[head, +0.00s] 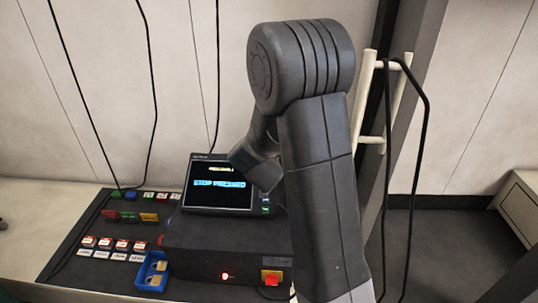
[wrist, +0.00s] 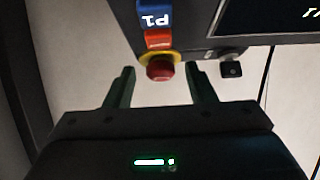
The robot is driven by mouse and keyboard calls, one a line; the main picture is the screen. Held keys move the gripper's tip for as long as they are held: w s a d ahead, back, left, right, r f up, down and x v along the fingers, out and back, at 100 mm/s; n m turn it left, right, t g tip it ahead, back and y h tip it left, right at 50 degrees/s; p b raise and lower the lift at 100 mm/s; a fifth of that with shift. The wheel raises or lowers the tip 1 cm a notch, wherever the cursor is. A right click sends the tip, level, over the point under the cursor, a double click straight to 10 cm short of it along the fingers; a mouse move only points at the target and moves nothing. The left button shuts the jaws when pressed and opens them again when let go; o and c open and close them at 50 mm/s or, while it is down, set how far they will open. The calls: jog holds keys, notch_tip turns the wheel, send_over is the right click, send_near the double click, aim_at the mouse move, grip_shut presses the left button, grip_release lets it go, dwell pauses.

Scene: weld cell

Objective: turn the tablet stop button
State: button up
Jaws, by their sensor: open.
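The tablet (head: 215,208) stands tilted on a dark box in the head view, its screen reading "STOP PRESSED". In the wrist view the tablet's dark casing (wrist: 185,12) appears upside down at the top, with part of the screen at the right. The stop button (wrist: 160,69) is a red knob on a yellow ring, beside a label reading "P1". My gripper (wrist: 160,70) is open, one finger on each side of the red knob, with gaps visible on both sides. My arm hides the button and gripper in the head view.
The dark box (head: 200,240) under the tablet has a lit red lamp and a red-and-yellow switch. A blue bin (head: 152,272) with padlocks and several coloured tags lie at the left. A white rack (head: 366,100) with a hanging black cable stands right of my arm.

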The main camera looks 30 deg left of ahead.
jog(key=c, duration=1)
jog(key=shift+s+r, duration=0.1)
